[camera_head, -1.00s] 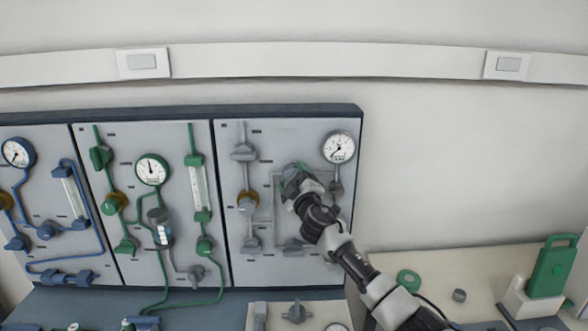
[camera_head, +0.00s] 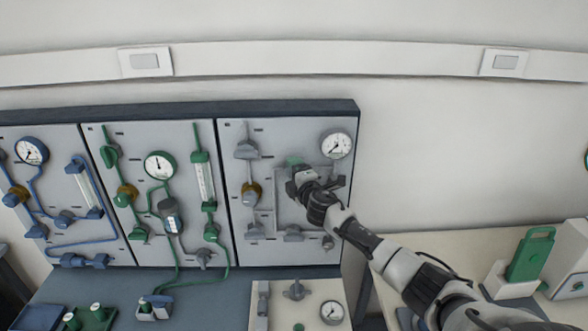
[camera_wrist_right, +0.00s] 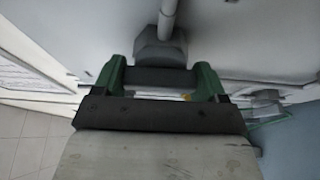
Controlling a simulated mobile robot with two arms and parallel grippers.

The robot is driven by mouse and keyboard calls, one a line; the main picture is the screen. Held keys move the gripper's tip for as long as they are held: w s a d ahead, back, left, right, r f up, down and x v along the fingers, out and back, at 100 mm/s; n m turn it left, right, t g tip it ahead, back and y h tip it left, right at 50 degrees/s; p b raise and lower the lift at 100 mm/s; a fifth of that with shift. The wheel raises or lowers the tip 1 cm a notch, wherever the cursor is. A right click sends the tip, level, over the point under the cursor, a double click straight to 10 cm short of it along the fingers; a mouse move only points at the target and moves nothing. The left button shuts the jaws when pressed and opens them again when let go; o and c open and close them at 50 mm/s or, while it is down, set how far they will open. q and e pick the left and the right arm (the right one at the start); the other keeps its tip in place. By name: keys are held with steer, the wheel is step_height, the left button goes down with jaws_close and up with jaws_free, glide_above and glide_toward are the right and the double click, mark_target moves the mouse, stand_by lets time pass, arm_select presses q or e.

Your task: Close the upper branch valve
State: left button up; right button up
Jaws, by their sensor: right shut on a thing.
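The grey panel (camera_head: 232,225) is the rightmost of the panels in the head view, with grey pipes, valves and a round gauge. My right gripper (camera_head: 297,168) is up against its upper right branch, left of and below the gauge, and covers the upper branch valve there. In the right wrist view the green fingers of my right gripper (camera_wrist_right: 160,72) are around a dark bar, just in front of a grey valve body (camera_wrist_right: 160,48) on a pipe. The gripper is shut on the valve, whose handle is largely hidden. My left gripper is not in view.
A gauge (camera_head: 336,144) sits close to my right gripper. A lower grey valve (camera_head: 294,234) is beneath it. Green (camera_head: 160,165) and blue (camera_head: 30,150) piped panels stand to the left. A green-fronted device (camera_head: 530,256) stands on the right bench.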

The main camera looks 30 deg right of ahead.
steer(key=shift+f, duration=0.1)
stand_by(0.3)
steer(key=o, duration=0.9)
steer(key=shift+s, duration=0.1)
steer(key=shift+s+a+b, duration=0.3)
steer(key=shift+s+b, duration=0.15)
steer(key=shift+s, duration=1.3)
steer(key=shift+s+a+b, duration=0.25)
steer(key=shift+s+b, duration=0.25)
steer(key=shift+s, duration=1.25)
steer(key=shift+s+a+b, duration=0.3)
steer(key=shift+s+b, duration=0.15)
steer(key=shift+s, duration=1.3)
